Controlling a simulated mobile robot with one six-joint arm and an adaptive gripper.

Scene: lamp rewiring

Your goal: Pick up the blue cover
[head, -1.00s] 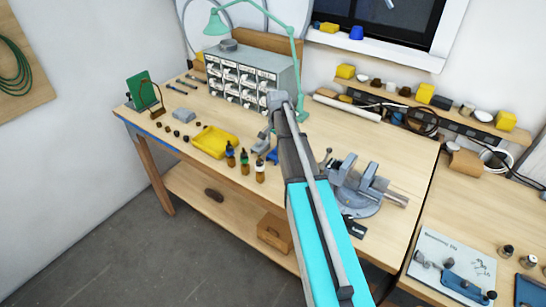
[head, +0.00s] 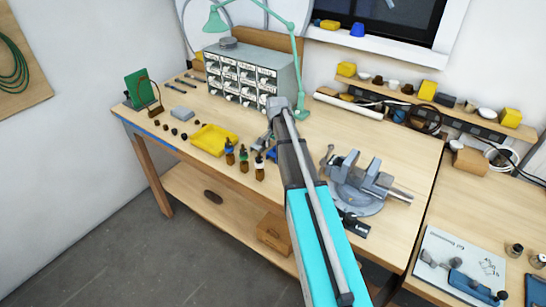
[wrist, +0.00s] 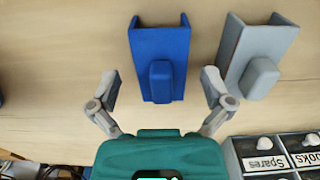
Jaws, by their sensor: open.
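The blue cover (wrist: 160,45) lies on the wooden bench in the wrist view, a channel shape with raised side walls and a rounded block on its lower end. In the head view only a bit of the blue cover (head: 271,154) shows beside my arm. My gripper (wrist: 160,78) is open and empty, with one finger on each side of the cover's lower end in the wrist picture. The fingers look apart from the cover; their height above it is hard to tell.
A similar grey cover (wrist: 258,50) lies close to the right of the blue one in the wrist view. The labelled drawer cabinet (head: 250,78) stands behind.

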